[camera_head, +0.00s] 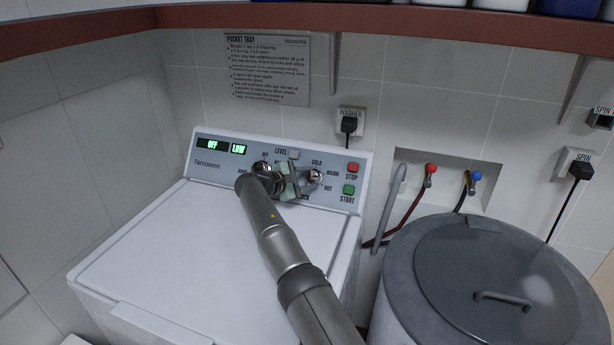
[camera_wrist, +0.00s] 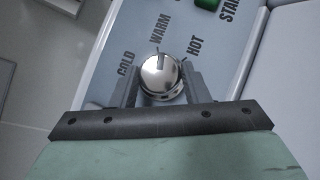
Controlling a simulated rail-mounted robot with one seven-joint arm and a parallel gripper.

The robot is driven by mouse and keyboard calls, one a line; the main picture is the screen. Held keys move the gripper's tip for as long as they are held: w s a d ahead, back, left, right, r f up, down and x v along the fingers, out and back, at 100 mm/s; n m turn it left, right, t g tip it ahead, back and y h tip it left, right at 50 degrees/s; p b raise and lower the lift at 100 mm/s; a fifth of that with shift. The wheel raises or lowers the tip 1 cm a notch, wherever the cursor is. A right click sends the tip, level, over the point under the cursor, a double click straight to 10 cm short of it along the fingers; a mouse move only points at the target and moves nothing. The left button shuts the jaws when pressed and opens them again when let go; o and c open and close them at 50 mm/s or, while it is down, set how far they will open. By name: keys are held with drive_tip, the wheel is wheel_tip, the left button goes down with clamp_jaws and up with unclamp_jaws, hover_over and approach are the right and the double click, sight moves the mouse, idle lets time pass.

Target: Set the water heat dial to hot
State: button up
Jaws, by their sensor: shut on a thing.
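The water heat dial (camera_head: 315,177) is a round silver knob on the washer's sloped control panel, with COLD, WARM and HOT printed around it. In the wrist view the dial (camera_wrist: 162,74) has a dark pointer line at its upper side, aimed roughly at the WARM label (camera_wrist: 159,28). The HOT label (camera_wrist: 195,46) is to its right and COLD (camera_wrist: 125,63) to its left. My gripper (camera_wrist: 162,84) has one finger on each side of the dial and is shut on it. In the head view my gripper (camera_head: 297,181) partly covers the panel left of the dial.
Another knob (camera_head: 262,167) is left on the panel, close to my wrist. The red STOP button (camera_head: 352,168) and green START button (camera_head: 348,189) are right of the dial. The display (camera_head: 225,146) reads OFF and LOW. A grey lidded drum (camera_head: 440,300) stands to the right.

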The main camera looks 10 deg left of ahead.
drive_tip(key=shift+d, duration=0.15)
drive_tip(key=o, duration=1)
drive_tip(key=shift+d+r, duration=0.1)
drive_tip(key=shift+c, duration=0.2)
drive_tip(key=shift+s+a+f+b, duration=0.2)
drive_tip(key=shift+s+a+b, duration=0.15)
drive_tip(key=shift+a+b, duration=0.45)
drive_tip(key=b+v, duration=0.4)
drive_tip(key=v, duration=1.2)
drive_tip(key=shift+d+r, duration=0.2)
drive_tip(key=shift+r, duration=0.1)
drive_tip(key=shift+s, duration=0.1)
